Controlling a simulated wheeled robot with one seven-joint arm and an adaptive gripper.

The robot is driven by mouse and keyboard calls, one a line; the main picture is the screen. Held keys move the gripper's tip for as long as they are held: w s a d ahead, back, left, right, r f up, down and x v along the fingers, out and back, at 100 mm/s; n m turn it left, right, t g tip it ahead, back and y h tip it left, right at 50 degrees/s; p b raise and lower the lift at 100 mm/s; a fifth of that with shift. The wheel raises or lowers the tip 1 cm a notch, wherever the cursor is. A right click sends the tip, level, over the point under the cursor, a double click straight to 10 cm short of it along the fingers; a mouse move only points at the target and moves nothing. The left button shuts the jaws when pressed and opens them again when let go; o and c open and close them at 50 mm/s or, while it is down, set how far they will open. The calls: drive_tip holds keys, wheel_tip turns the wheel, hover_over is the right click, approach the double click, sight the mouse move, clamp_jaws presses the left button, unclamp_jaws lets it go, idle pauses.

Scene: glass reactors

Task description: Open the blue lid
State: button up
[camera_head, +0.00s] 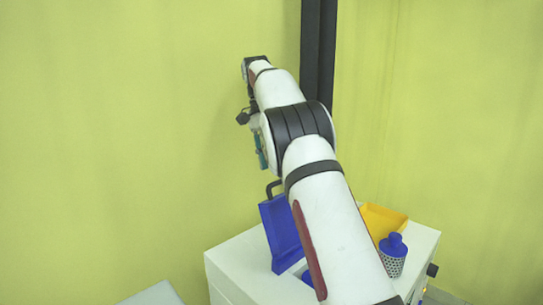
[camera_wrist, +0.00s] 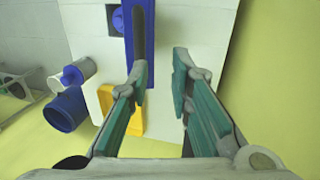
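The blue lid (camera_head: 279,236) stands raised and steeply tilted on top of a white box, with a dark handle (camera_head: 272,188) at its upper edge. In the wrist view the lid (camera_wrist: 150,22) shows nearly edge-on as a narrow blue strip at the top, with a dark bar, apparently the handle, along it. My gripper (camera_wrist: 160,72) is open and empty; its left finger appears close to the dark bar, and I cannot tell whether they touch. In the head view my gripper is mostly hidden behind my arm, above and beyond the lid.
The white box (camera_head: 237,262) has a blue-edged opening (camera_wrist: 116,20) next to the lid. A yellow tray (camera_head: 380,218), a blue-capped perforated cylinder (camera_head: 393,258) and a blue container (camera_wrist: 64,110) are nearby. A black post (camera_head: 318,50) stands behind.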

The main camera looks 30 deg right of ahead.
drive_tip(key=shift+d+r, duration=0.1)
drive_tip(key=shift+r, duration=0.5)
drive_tip(key=shift+s+r, duration=0.1)
drive_tip(key=s+a+r+n+t, duration=0.1)
drive_tip(key=s+a+r+n, duration=0.15)
drive_tip(key=s, duration=0.25)
drive_tip(key=s+a+r+n+t+p, duration=0.1)
drive_tip(key=s+a+r+n, duration=0.15)
drive_tip(key=s, duration=0.25)
drive_tip(key=s+a+r+n+t, duration=0.1)
drive_tip(key=s+a+r+n, duration=0.1)
drive_tip(key=s+a, duration=0.25)
drive_tip(key=s+a+f+n+t, duration=0.1)
drive_tip(key=s+f, duration=0.3)
drive_tip(key=s, duration=0.4)
drive_tip(key=s+a+f+n+t, duration=0.1)
drive_tip(key=s+a+f+n, duration=0.3)
drive_tip(key=s, duration=0.4)
drive_tip(key=s+a+f+n+t+p, duration=0.1)
drive_tip(key=s+a+f+n, duration=0.1)
drive_tip(key=s+f, duration=0.3)
drive_tip(key=s+n, duration=0.1)
drive_tip(key=s, duration=0.2)
drive_tip(key=shift+a+t+y, duration=0.25)
drive_tip(key=shift+t+y, duration=0.05)
drive_tip(key=shift+t, duration=0.1)
